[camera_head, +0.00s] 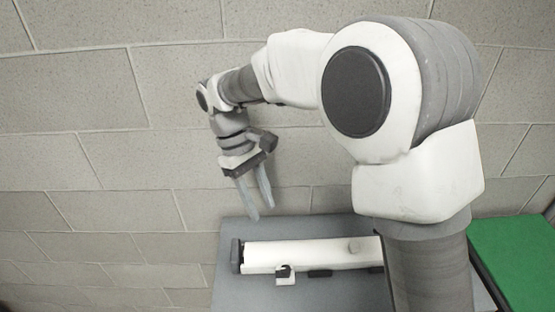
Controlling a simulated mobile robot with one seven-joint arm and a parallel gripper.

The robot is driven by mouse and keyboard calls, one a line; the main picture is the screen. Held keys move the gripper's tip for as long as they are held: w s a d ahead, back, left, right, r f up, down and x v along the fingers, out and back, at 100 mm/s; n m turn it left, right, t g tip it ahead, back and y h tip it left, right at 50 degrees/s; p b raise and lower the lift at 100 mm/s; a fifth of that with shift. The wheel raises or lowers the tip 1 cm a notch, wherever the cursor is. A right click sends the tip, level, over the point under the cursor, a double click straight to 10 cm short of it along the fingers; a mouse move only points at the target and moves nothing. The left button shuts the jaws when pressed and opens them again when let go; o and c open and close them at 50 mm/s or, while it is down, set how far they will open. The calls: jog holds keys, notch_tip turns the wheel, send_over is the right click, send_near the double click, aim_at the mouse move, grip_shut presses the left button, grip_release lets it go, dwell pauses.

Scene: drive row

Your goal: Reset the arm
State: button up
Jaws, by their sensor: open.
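My gripper (261,201) hangs from my bent arm at the left of the middle, pointing down. Its two grey fingers are apart, with nothing between them. It is in the air in front of a block wall, above the white long device described below. My arm reaches from the right side of the view, up and over to the left.
A long white device (310,255) with a dark end cap lies on a grey surface (240,226) below my gripper. A green surface (515,258) is at the lower right. A grey block wall (100,160) fills the background.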

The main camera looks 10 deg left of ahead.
jog(key=s+d+r+m+t+y, duration=0.1)
jog(key=d+r+m+t, duration=0.15)
jog(key=d+r, duration=0.4)
jog(key=s+d+r+m+t+y, duration=0.1)
jog(key=s+d+r+m+y, duration=0.15)
jog(key=d, duration=0.65)
jog(key=s+d+m+t, duration=0.4)
jog(key=s+d+m, duration=0.2)
jog(key=d, duration=0.5)
jog(key=s, duration=0.2)
jog(key=shift+s+r+m, duration=0.3)
jog(key=shift+r+m, duration=0.1)
jog(key=shift+d, duration=0.1)
